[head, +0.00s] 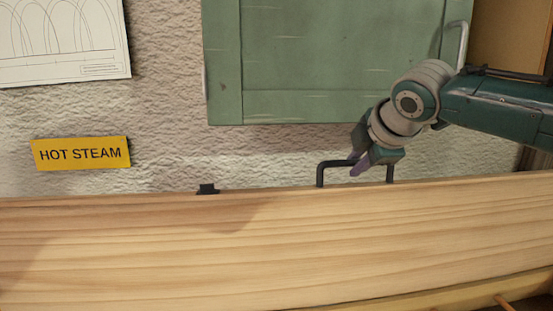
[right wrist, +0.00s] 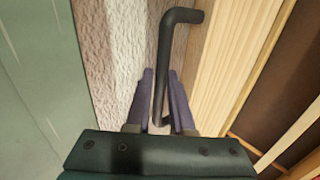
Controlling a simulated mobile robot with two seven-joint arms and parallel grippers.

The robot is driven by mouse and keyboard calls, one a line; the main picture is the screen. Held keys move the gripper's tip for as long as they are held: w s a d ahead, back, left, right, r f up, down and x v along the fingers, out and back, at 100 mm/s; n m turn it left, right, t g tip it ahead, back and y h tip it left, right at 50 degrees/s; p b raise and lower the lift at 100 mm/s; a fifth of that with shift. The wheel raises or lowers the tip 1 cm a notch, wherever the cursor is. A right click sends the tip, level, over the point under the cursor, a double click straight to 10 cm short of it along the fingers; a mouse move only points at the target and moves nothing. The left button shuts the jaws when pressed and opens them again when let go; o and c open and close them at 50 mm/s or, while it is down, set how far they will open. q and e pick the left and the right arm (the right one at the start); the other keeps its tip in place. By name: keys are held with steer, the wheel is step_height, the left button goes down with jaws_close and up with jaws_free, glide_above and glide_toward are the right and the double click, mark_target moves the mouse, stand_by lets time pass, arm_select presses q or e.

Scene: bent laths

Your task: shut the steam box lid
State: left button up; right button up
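The steam box lid (head: 270,245) is a long pale wooden board that stands up on edge across the lower part of the head view. A dark bar handle (head: 333,164) sticks up beyond its top edge. My right gripper (head: 362,163) is at this handle. In the right wrist view its two purple fingers (right wrist: 162,105) are close together, one on each side of the handle's bar (right wrist: 164,65), and look shut on it. The board (right wrist: 232,65) shows there to the right of the handle. My left gripper is in neither view.
A green cabinet (head: 335,60) hangs on the rough wall behind my right arm. A yellow HOT STEAM sign (head: 81,154) and a paper drawing (head: 60,40) are on the wall at left. A small dark catch (head: 207,189) sits on the board's top edge.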

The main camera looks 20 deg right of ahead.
jaws_close()
steer(key=s+a+f, duration=0.2)
steer(key=s+f, duration=0.1)
steer(key=s, duration=0.6)
steer(key=s+a+f, duration=0.2)
steer(key=s+f, duration=0.2)
steer(key=s, duration=0.4)
steer(key=s+a+f, duration=0.2)
steer(key=s+f, duration=0.1)
steer(key=s, duration=0.6)
steer(key=s+a+f, duration=0.1)
steer(key=s+f, duration=0.3)
steer(key=f, duration=0.6)
steer(key=s+a+f, duration=0.1)
steer(key=s+f, duration=0.2)
steer(key=f, duration=0.8)
steer(key=shift+s+a, duration=0.15)
steer(key=shift+s, duration=0.25)
steer(key=o, duration=0.8)
jaws_free()
steer(key=shift+c, duration=0.2)
